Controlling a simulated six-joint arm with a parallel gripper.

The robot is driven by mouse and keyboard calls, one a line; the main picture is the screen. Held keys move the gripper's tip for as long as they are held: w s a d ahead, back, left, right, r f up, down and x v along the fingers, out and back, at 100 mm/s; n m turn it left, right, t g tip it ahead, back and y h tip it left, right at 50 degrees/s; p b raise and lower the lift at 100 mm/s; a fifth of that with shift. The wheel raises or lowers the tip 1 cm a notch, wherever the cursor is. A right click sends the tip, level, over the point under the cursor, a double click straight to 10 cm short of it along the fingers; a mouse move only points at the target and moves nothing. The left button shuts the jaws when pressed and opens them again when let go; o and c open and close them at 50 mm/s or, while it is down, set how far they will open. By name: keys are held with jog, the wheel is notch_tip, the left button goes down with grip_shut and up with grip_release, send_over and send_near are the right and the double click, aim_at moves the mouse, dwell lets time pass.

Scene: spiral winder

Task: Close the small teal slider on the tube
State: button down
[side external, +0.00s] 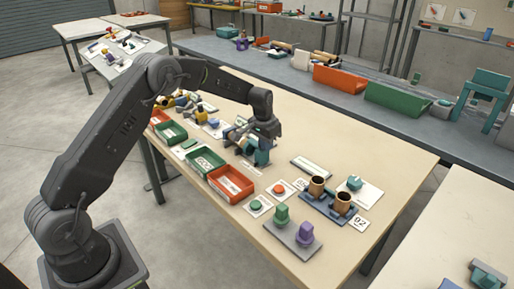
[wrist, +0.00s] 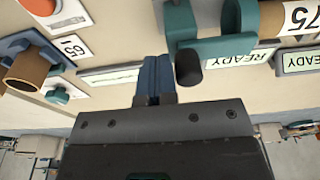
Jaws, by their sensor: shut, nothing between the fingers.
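My gripper (wrist: 155,62) is shut and empty in the wrist view, its two dark blue fingers pressed together. Just right of them is a teal bracket (wrist: 215,48) with a black round knob (wrist: 188,68). A brown tube (wrist: 271,19) passes through a teal collar (wrist: 238,17) at the top right, with a "75" label beside it. I cannot tell which teal part is the slider. In the side view, my gripper is low over a teal and blue device (side external: 247,146) on the table, and hides part of it. Whether they touch is unclear.
Two upright brown tubes (side external: 317,186) stand in a blue holder to the right. Green and purple blocks (side external: 281,214) sit on a grey plate near the front. An orange bin (side external: 231,183) and a green bin (side external: 205,162) line the left edge.

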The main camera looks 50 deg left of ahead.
jog(key=shift+a, duration=1.05)
jog(key=shift+d, duration=0.6)
dwell(0.9)
jog(key=shift+r, duration=0.1)
notch_tip(320, 180, up, 7)
dwell(0.8)
